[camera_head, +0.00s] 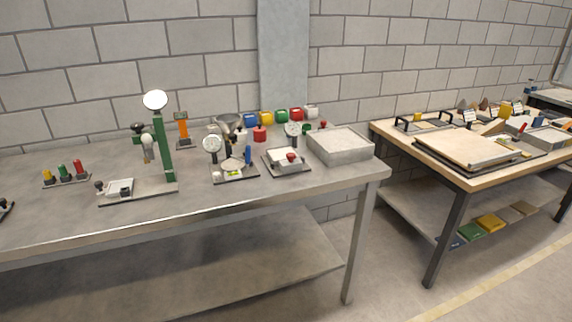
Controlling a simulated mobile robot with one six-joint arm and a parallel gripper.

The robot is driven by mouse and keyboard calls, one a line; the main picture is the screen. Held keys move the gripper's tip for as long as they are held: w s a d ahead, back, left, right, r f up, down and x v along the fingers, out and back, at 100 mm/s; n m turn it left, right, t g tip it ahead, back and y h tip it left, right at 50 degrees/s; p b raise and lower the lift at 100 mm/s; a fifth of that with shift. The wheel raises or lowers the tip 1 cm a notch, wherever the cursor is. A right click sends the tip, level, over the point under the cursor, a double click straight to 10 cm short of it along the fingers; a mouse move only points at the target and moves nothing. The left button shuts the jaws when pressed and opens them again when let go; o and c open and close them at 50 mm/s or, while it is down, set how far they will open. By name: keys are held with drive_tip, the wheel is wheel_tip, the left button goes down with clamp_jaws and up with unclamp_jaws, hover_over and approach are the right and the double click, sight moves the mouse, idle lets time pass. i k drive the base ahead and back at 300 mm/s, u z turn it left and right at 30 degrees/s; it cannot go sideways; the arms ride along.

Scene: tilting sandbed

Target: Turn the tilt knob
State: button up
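I cannot make out for certain which part is the tilt knob. A pale, shallow open box with a grey, sand-like fill (341,144) sits at the right end of the grey bench, and it may be the sandbed. A small red knob (291,157) sits on a low white device just left of it, with a round dial gauge (293,129) behind. Another small red knob (323,125) shows at the box's back left corner. My gripper is not in this view.
The grey bench (60,222) also holds a green stand (158,150), another dial gauge (212,144) and several coloured containers along the wall. A wooden-topped table (400,139) with boards and trays stands to the right. Floor shows between the two.

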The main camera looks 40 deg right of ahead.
sight(291, 156)
drive_tip(key=u, duration=0.4)
drive_tip(key=k, duration=0.85)
drive_tip(key=u, duration=0.3)
